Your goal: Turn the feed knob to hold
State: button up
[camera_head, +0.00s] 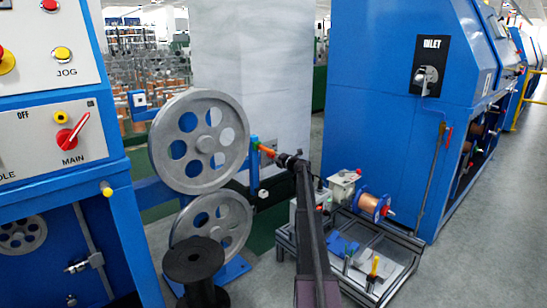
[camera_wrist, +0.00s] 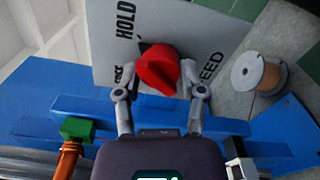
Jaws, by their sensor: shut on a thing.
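The red feed knob (camera_wrist: 158,72) sits on a pale label plate (camera_wrist: 100,42) in the wrist view. The plate reads HOLD at the upper left and FEED at the right; a third label at the left is partly hidden by a finger. My gripper (camera_wrist: 162,84) has a finger on each side of the knob and is shut on it. A small dark mark shows at the knob's upper left, toward HOLD; the exact pointer direction is hard to tell. In the head view my gripper (camera_head: 288,160) is beside the pulley stand, and the knob is hidden.
Two large grey pulleys (camera_head: 199,141) stand left of my gripper. A blue beam (camera_wrist: 60,112) runs below the plate, with a green block (camera_wrist: 75,129) and orange cable on it. A copper spool (camera_wrist: 258,75) lies beyond the plate.

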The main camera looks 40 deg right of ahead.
jog(key=shift+w+m, duration=0.2)
jog(key=shift+m, duration=0.6)
jog(key=o, duration=1.1)
jog(key=shift+o, duration=0.2)
jog(key=shift+s, duration=0.1)
jog(key=shift+s, duration=0.2)
jog(key=s, duration=1.1)
jog(key=shift+s+d, duration=0.35)
jog(key=shift+d, duration=0.1)
jog(key=shift+s, duration=0.1)
